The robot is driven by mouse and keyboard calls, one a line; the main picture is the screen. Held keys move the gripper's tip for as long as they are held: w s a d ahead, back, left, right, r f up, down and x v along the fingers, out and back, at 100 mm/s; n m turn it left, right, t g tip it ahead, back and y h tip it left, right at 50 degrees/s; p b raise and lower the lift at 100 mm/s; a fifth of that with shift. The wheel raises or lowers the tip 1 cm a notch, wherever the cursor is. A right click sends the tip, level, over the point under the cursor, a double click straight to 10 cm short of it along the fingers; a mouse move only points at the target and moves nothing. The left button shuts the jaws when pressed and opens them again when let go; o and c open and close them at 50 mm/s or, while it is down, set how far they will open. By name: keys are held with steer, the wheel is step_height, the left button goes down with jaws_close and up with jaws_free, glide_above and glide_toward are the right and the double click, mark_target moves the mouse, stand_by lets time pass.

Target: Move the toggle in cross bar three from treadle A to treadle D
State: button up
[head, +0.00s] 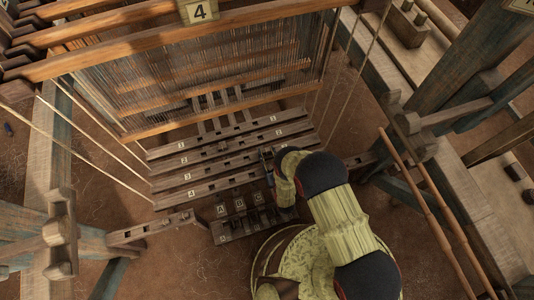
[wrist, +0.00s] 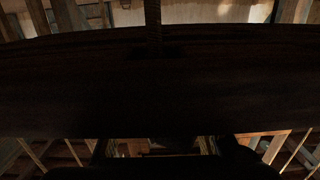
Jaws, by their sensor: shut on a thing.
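In the head view, cross bar three (head: 215,169) is one of several dark slotted bars below the loom, with its number plate at the left end. Treadle A (head: 220,210) lies below the bars, with plates B and C to its right. Treadle D is hidden behind my arm. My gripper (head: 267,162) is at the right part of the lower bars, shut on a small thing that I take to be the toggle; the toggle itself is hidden. In the wrist view a dark bar (wrist: 160,90) fills most of the picture, very close.
The heddle frame (head: 200,100) with wires hangs just behind the bars. Slanting cords run at both sides. A bench and wooden posts (head: 440,90) stand at the right. Bare earth floor lies to the left.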

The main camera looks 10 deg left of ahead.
stand_by(0.3)
steer(key=o, duration=0.9)
steer(key=shift+o, duration=0.8)
